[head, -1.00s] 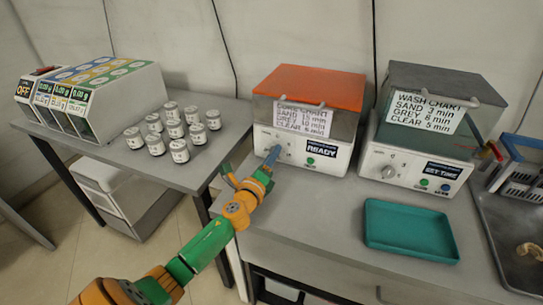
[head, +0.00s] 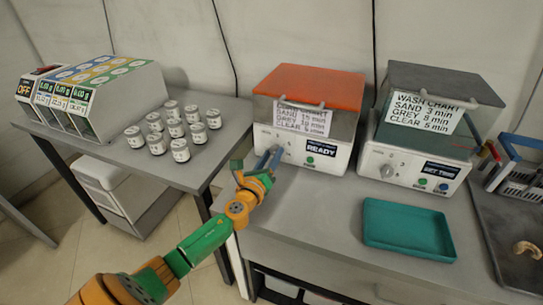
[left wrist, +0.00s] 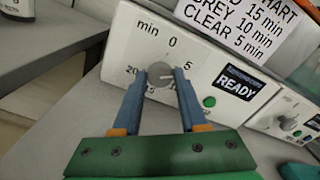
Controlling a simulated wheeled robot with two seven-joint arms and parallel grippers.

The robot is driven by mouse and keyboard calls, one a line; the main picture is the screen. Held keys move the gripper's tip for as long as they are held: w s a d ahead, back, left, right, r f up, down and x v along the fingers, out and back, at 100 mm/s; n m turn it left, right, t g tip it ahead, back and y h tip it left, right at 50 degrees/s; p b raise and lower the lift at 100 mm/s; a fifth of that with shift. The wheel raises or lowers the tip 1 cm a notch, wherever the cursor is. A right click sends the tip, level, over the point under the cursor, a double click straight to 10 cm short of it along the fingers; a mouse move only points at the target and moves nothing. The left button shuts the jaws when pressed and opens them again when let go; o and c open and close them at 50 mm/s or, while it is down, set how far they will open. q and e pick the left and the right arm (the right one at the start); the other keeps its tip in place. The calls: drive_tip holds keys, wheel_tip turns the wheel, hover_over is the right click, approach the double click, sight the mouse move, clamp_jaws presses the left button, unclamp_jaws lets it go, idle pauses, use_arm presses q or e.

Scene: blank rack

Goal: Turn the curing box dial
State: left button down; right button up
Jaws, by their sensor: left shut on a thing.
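The curing box (head: 306,150) has an orange lid and a white front with a READY display and a green button. Its dial (left wrist: 159,82) is a round grey knob with a minute scale showing 0, 5 and 20; the lower numbers are partly hidden by my fingers. My left gripper (head: 272,157) reaches the left part of the box's front. In the left wrist view my left gripper (left wrist: 160,84) has its two blue fingers on either side of the dial, shut on it. My right gripper is not in view.
The wash box (head: 415,165) with its own dial stands to the right. A teal tray (head: 408,229) lies in front of it. Several jars (head: 180,150) and a dispenser (head: 90,98) stand on the left table. A chart (head: 302,118) hangs above the dial.

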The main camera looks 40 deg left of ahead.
use_arm(q)
drive_tip(key=shift+r, duration=0.1)
drive_tip(key=shift+c, duration=2.3)
unclamp_jaws()
drive_tip(key=v, duration=0.7)
